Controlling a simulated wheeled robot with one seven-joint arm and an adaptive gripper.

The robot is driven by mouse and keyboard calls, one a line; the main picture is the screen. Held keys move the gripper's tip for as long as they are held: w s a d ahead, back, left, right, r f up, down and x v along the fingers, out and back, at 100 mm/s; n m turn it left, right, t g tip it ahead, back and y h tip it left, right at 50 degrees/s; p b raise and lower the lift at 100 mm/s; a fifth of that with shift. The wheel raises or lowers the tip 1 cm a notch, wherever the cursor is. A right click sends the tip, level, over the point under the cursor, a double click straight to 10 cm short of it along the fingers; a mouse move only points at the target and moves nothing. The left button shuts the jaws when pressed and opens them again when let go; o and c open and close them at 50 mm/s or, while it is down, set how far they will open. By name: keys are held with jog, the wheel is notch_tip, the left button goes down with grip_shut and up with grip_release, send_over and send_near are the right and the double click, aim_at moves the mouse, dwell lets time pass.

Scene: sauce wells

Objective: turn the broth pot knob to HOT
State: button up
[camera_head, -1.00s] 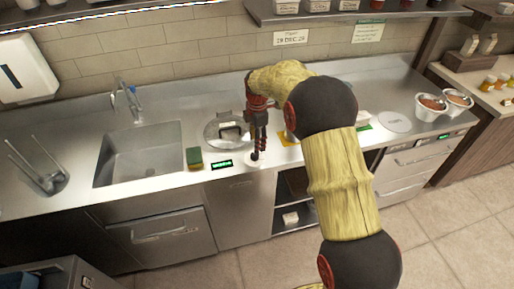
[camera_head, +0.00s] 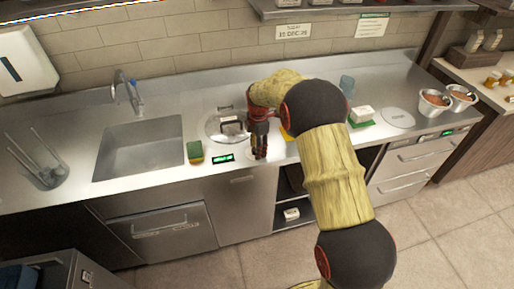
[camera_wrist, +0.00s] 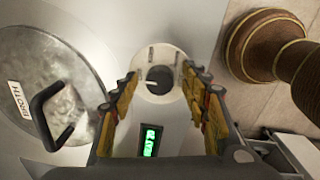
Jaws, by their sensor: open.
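The broth pot's round metal lid (camera_wrist: 75,75), with a black handle and a BROTH label, is at the left of the wrist view; the pot lid (camera_head: 216,131) also shows left of my gripper in the head view. The dark knob (camera_wrist: 160,78) sits on a white round dial plate. I cannot read its setting. A small display (camera_wrist: 150,141) glows green below the knob in the wrist view; the display (camera_head: 223,159) is also in the head view. My gripper (camera_wrist: 159,86) is open, a finger on either side of the knob; I cannot tell whether they touch it.
A green and yellow sponge (camera_head: 195,152) lies left of the display, beside the sink (camera_head: 139,152). Two sauce wells (camera_head: 433,103) are at the far right.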

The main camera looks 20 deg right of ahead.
jog(key=shift+c, duration=0.7)
jog(key=c, duration=1)
